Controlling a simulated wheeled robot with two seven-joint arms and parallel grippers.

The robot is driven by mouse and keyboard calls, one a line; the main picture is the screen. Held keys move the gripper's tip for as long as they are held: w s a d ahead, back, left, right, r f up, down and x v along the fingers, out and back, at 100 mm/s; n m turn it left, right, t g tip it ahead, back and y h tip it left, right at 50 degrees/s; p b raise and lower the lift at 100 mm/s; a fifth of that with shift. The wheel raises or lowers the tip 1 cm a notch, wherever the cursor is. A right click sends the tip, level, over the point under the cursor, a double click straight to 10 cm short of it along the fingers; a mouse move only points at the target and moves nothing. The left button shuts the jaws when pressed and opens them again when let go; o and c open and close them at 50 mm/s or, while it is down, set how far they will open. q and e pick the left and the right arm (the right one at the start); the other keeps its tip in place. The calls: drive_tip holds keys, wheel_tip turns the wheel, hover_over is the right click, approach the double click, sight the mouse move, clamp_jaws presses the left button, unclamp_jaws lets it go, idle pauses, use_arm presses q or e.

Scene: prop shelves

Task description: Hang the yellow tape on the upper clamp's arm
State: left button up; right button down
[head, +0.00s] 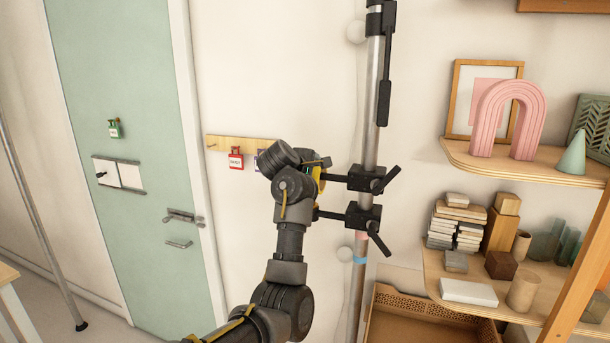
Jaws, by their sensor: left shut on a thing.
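My left gripper (320,165) is shut on the yellow tape (318,186), which shows only as a narrow yellow piece beside my wrist. The upper clamp (366,180) is fixed on a metal pole, and its dark arm (335,178) points left to the tape. The tape meets the tip of this arm in the picture; I cannot tell whether the arm passes through its hole. The lower clamp (362,216) sits just below, with its arm (330,214) also pointing left. My wrist hides most of the tape. My right gripper is out of view.
The metal pole (371,110) stands upright in front of the wall. Wooden shelves (455,150) with a pink arch (508,118) and several blocks stand at right. A small peg rail (225,142) with a red tag (236,158) is on the wall behind my arm.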

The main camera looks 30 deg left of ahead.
use_arm(q)
drive_tip(key=shift+w+d+p, duration=0.15)
drive_tip(key=shift+w+d, duration=0.1)
drive_tip(key=shift+d, duration=0.65)
drive_tip(key=shift+w+d+p, duration=0.1)
drive_tip(key=shift+w+d, duration=0.15)
drive_tip(key=shift+d, duration=0.7)
drive_tip(key=shift+w+d+p, duration=0.15)
drive_tip(key=shift+w+d, duration=0.1)
drive_tip(key=shift+d, duration=0.65)
drive_tip(key=shift+f+b, duration=0.4)
drive_tip(key=shift+f, duration=0.45)
drive_tip(key=o, duration=0.8)
drive_tip(key=b, duration=0.3)
approach(333, 178)
drive_tip(key=shift+s+d+f, duration=0.1)
drive_tip(key=shift+s+f, duration=0.5)
drive_tip(key=shift+f, duration=0.1)
